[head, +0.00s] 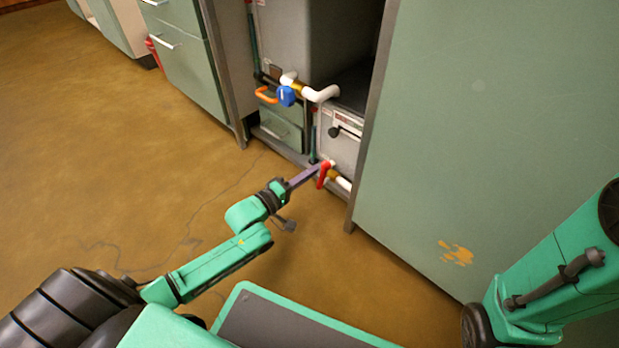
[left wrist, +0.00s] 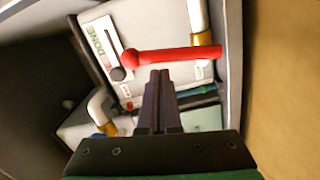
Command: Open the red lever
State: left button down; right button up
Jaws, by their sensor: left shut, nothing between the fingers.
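The red lever (head: 323,174) sits on a white and brass pipe low in the open cabinet bay in the head view. In the left wrist view the red lever (left wrist: 170,56) runs sideways across the upper middle, with a round end at its left. My left gripper (head: 316,170) reaches to the lever, and its fingers are shut and empty. In the left wrist view the fingertips (left wrist: 159,74) are just below the lever; I cannot tell whether they touch it. Only a link of my right arm shows at the right of the head view; its gripper is out of view.
An orange handle (head: 266,95) and a blue valve (head: 286,96) sit on the pipe above. A grey box with a dark knob (head: 334,132) stands behind the lever. A green cabinet panel (head: 480,130) borders the bay on the right. The brown floor (head: 110,150) at left is open.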

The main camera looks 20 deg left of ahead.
pick_arm(q)
jog(key=shift+r, duration=0.1)
dwell(0.3)
jog(key=shift+d+m+p, duration=0.2)
jog(key=shift+m+p, duration=0.1)
jog(key=shift+p, duration=0.2)
